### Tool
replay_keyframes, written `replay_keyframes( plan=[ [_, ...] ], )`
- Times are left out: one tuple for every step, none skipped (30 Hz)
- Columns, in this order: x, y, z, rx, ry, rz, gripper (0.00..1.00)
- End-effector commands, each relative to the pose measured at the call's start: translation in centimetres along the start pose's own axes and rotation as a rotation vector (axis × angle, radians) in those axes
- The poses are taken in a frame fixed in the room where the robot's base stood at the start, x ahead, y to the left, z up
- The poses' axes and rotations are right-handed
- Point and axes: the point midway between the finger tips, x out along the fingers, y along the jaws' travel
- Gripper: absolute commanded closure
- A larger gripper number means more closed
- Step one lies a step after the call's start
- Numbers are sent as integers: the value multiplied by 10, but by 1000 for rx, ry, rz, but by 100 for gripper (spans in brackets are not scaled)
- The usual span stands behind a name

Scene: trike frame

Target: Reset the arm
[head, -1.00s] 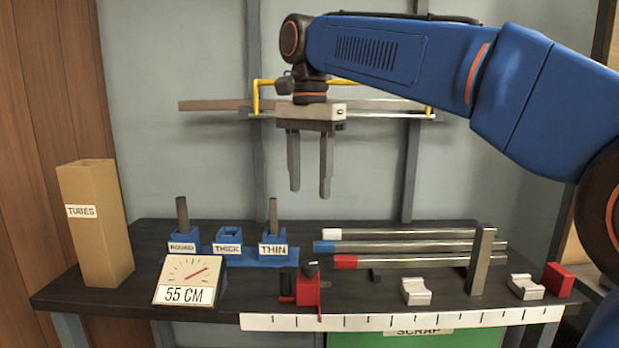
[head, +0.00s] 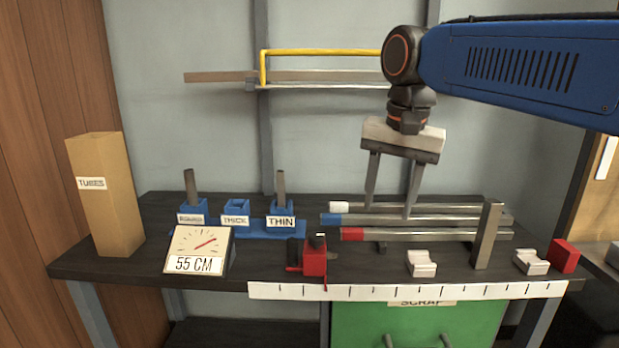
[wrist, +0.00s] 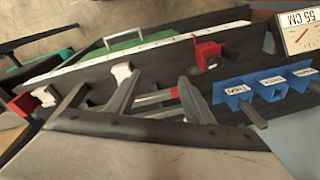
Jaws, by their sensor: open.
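My gripper (head: 389,208) is open and empty, pointing down over the right half of the workbench (head: 150,262). In the head view its fingers overlap the tubes with the white end (head: 460,208) and the blue end (head: 460,219); I cannot tell how far above them they are. The tube with the red end (head: 440,235) lies in front. In the wrist view, the two fingers of my gripper (wrist: 155,90) are spread apart with nothing held between them.
A post (head: 487,235) stands upright at the tubes' right. A red clamp (head: 314,262), white blocks (head: 421,264), a 55 CM dial (head: 199,250), a blue holder (head: 236,214) and a tubes box (head: 104,195) share the bench.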

Motion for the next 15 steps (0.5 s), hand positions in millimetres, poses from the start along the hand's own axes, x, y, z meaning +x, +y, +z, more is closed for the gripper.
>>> replay_keyframes(
  plan=[
    [9, 20, 5, -19, 15, -8, 52],
    [16, 29, 8, -36, 23, -12, 52],
    [24, 42, 12, -58, 36, -18, 52],
    [31, 51, 15, -75, 47, -23, 52],
    [38, 61, 18, -91, 56, -25, 52],
    [47, 73, 23, -112, 69, -29, 52],
    [54, 82, 27, -128, 80, -32, 52],
    [61, 91, 30, -145, 90, -34, 52],
    [71, 103, 36, -167, 103, -36, 52],
    [79, 111, 40, -183, 115, -37, 52],
    [87, 120, 45, -200, 126, -38, 52],
    [97, 131, 51, -222, 140, -38, 52],
    [105, 139, 56, -238, 151, -38, 52],
    [114, 147, 61, -255, 163, -37, 52],
    [125, 158, 67, -277, 178, -35, 52]
  ],
)
